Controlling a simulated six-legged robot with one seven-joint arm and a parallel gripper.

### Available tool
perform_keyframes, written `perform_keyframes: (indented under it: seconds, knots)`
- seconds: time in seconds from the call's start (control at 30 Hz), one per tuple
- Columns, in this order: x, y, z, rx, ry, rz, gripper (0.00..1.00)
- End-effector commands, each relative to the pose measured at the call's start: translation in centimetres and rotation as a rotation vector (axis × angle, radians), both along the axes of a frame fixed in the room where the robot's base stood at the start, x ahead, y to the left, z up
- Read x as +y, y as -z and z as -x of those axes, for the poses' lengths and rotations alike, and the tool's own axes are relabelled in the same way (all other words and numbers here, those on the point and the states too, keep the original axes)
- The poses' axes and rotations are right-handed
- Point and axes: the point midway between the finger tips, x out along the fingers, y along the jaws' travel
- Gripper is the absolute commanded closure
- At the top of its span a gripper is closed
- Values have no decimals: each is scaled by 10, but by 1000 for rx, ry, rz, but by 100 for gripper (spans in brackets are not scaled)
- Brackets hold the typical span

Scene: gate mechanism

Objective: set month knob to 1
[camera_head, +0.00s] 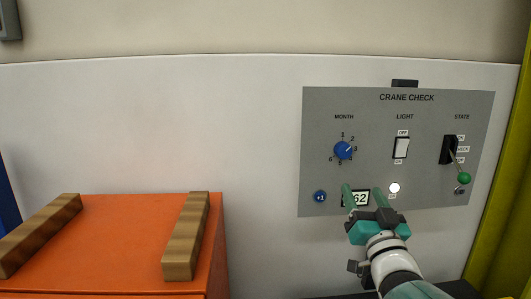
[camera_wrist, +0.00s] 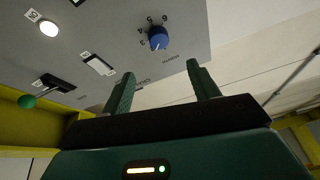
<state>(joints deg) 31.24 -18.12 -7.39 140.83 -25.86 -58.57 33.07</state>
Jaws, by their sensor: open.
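The blue month knob (camera_head: 343,150) is on the grey crane check panel (camera_head: 430,190), under the word MONTH, with small numbers around it. Its white pointer mark seems to face up and right, toward the 2 or 3; too small to tell which. The knob also shows in the wrist view (camera_wrist: 158,40), beyond the fingertips and between them, apart from both. My gripper (camera_head: 362,188) is open and empty in front of the panel's lower part, below the knob and slightly right of it. Its two green fingers also show in the wrist view (camera_wrist: 161,70).
Right of the knob are a white light switch (camera_head: 401,148) and a state lever with a green ball (camera_head: 464,178). A blue button (camera_head: 320,197), a partly hidden number display (camera_head: 361,199) and a white lamp (camera_head: 394,188) sit low. An orange box with wooden bars (camera_head: 120,240) stands left.

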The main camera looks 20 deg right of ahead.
Motion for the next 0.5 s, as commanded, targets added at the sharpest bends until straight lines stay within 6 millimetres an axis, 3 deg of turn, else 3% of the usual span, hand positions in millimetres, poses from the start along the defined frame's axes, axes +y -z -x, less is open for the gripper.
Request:
perform_keyframes:
  seconds: [0.17,0.5]
  knots:
    - [-9,-8,-19,2,1,1,40]
    - [-25,-33,-80,1,-1,0,40]
